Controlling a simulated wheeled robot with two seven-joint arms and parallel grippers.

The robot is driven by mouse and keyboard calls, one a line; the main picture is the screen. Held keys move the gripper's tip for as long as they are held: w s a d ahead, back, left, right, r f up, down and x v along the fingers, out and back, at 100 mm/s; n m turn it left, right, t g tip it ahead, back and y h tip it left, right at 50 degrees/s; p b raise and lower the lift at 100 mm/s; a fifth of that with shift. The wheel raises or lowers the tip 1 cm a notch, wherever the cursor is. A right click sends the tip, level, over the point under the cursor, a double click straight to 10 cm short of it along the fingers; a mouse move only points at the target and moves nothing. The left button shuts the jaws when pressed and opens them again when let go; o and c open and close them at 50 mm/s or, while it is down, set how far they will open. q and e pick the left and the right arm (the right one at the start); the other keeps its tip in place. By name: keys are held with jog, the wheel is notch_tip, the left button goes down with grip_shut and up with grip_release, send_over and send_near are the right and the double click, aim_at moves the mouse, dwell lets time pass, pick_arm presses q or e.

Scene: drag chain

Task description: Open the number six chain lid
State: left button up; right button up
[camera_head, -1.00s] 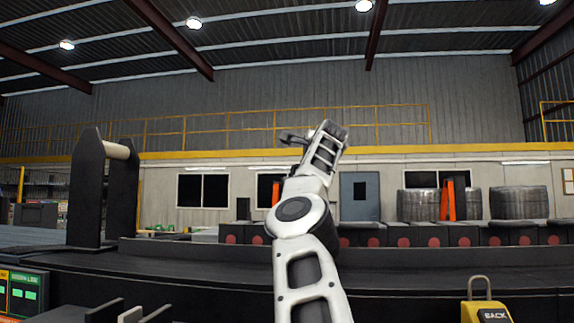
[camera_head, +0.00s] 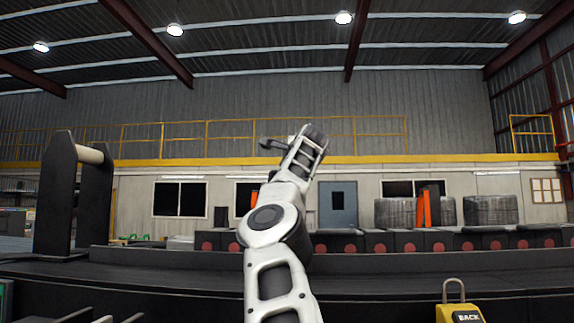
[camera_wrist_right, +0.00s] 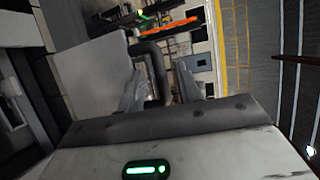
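I cannot make out a chain lid or a number six in either view. One white and grey arm of mine (camera_head: 272,225) stands raised in the middle of the head view. I cannot tell from that view which arm it is, or whether its end is open. In the right wrist view, my right gripper (camera_wrist_right: 163,92) has its two blurred grey fingers apart. A dark bent bar (camera_wrist_right: 152,60) shows behind or between them, and I cannot tell if it touches them. I see no clear left gripper in the head view.
A long dark counter (camera_head: 400,285) crosses the front, with dark boxes bearing red discs (camera_head: 375,246) behind it. A dark upright frame (camera_head: 57,200) stands at left. A yellow block marked BACK (camera_head: 460,313) is at lower right. Orange posts (camera_head: 427,207) stand farther back.

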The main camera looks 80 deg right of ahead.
jog(key=b+v, duration=0.4)
jog(key=v, duration=1)
jog(key=shift+s+a, duration=0.15)
jog(key=shift+a, duration=0.05)
